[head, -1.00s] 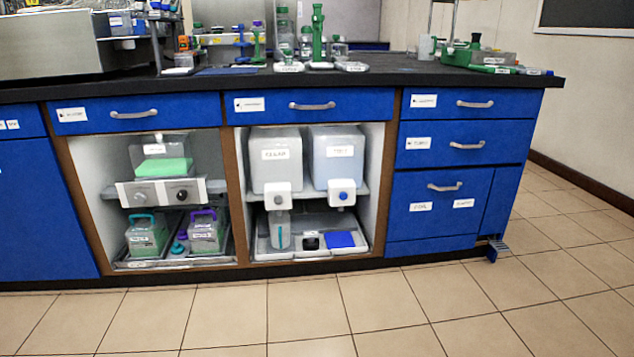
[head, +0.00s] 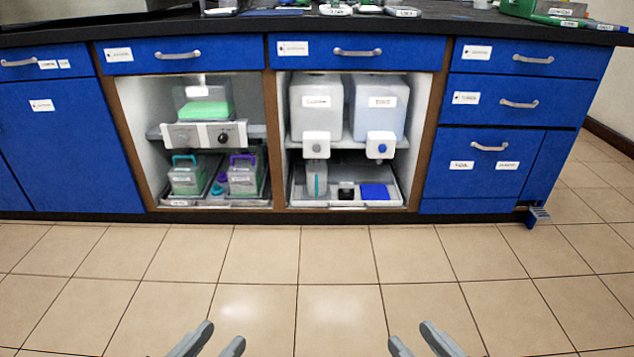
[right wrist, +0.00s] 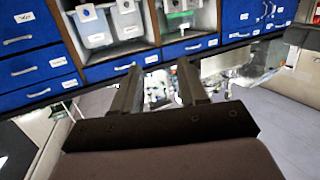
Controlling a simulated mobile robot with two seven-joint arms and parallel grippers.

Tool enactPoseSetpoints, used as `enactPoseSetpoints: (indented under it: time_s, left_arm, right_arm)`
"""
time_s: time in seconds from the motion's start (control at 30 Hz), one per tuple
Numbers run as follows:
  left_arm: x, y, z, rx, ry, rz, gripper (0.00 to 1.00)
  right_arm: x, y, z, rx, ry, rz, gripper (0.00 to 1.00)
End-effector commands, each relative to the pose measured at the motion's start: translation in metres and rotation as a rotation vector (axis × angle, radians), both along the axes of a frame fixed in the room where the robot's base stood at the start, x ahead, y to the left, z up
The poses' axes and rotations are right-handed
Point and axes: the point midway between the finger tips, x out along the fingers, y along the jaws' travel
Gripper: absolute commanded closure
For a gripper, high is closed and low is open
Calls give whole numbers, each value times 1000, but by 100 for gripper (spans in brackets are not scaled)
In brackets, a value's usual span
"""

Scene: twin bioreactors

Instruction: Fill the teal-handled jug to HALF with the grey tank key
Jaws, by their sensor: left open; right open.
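A clear jug (head: 316,178) with a teal strip, apparently its handle, stands upright in the right cabinet bay, below the left white tank (head: 316,106). That tank's white tap block carries the grey key (head: 316,148). The right tank (head: 377,106) carries a blue key (head: 381,148). The jug's liquid level is too small to tell. My left gripper (head: 223,334) and right gripper (head: 411,334) are open and empty, low over the floor, well in front of the cabinet. My right gripper's fingers (right wrist: 158,75) also show apart in the right wrist view.
The jug stands in a light tray (head: 298,190) with a small black item and a blue pad (head: 375,191). The left bay holds a grey control unit (head: 200,134) and containers with teal (head: 187,178) and purple (head: 243,178) handles. The tiled floor ahead is clear.

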Motion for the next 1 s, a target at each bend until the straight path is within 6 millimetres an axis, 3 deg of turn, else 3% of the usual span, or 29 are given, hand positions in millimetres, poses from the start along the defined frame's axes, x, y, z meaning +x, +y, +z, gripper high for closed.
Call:
enactPoseSetpoints:
  time_s: [0.07, 0.2, 1.0]
  left_arm:
    - [0, 0, 0, 0, 0, 0, 57]
    - [0, 0, 0, 0, 0, 0, 57]
    - [0, 0, 0, 0, 0, 0, 57]
  right_arm:
    - [0, 0, 0, 0, 0, 0, 57]
    - [0, 0, 0, 0, 0, 0, 100]
    - [0, 0, 0, 0, 0, 0, 100]
